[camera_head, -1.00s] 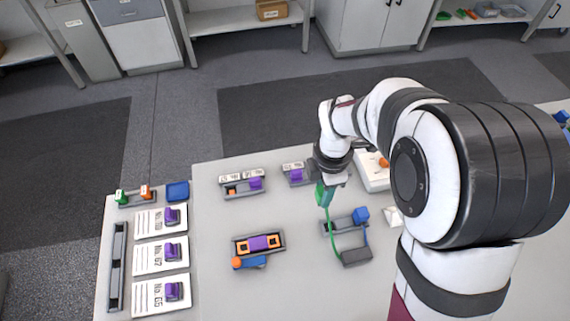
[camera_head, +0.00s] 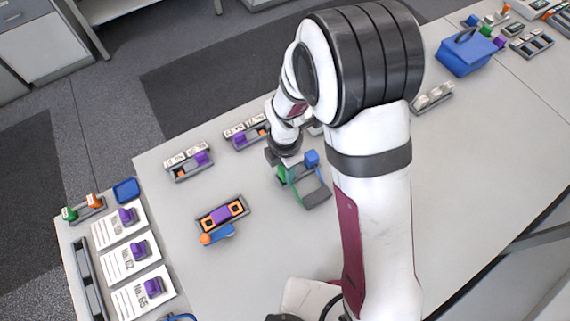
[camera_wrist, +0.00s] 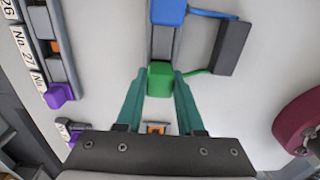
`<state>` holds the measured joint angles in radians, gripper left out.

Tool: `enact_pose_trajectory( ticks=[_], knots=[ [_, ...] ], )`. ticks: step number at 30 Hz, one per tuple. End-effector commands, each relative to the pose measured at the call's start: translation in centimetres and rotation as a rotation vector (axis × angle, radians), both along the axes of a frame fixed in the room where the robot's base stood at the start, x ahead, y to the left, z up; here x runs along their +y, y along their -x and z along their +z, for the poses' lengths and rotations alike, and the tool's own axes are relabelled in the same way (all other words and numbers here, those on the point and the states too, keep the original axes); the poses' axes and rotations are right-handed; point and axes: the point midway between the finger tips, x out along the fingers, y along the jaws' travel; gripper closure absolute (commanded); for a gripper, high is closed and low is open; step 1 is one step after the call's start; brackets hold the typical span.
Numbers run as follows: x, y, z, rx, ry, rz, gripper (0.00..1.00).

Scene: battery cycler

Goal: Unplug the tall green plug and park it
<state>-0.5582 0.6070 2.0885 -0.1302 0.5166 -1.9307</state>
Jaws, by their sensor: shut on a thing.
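My gripper (camera_wrist: 160,90) is shut on the green plug (camera_wrist: 160,76), with one teal finger on each side. The plug is at the near end of a grey rail (camera_wrist: 162,42) that also bears a blue plug (camera_wrist: 168,10) at its other end. I cannot tell whether the green plug sits in the rail or just above it. A green cable runs from it to a dark grey box (camera_wrist: 232,48). In the head view, the green plug (camera_head: 282,174) shows under my wrist, left of the blue plug (camera_head: 311,158).
A rail with an orange-and-purple unit (camera_head: 222,215) stands to the left, beside a blue piece with an orange end. Numbered racks (camera_head: 188,164) with purple plugs stand behind. Cards with purple plugs lie far left. A blue bin (camera_head: 465,52) is far right.

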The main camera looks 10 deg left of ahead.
Motion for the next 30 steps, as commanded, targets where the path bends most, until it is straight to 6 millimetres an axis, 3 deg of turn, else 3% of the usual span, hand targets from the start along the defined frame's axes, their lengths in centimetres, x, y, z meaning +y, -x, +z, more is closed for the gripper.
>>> enact_pose_trajectory(
  ticks=[17, 18, 21, 23, 30],
  knots=[
    [0.01, -0.01, -0.43, 0.000, 0.000, 0.000, 1.00],
    [0.01, -0.01, -0.41, 0.000, 0.000, 0.000, 0.56],
    [0.01, -0.01, -0.40, 0.000, 0.000, 0.000, 0.38],
    [0.01, -0.01, -0.40, 0.000, 0.000, 0.000, 0.28],
    [0.01, -0.01, -0.39, 0.000, 0.000, 0.000, 0.28]
  ],
)
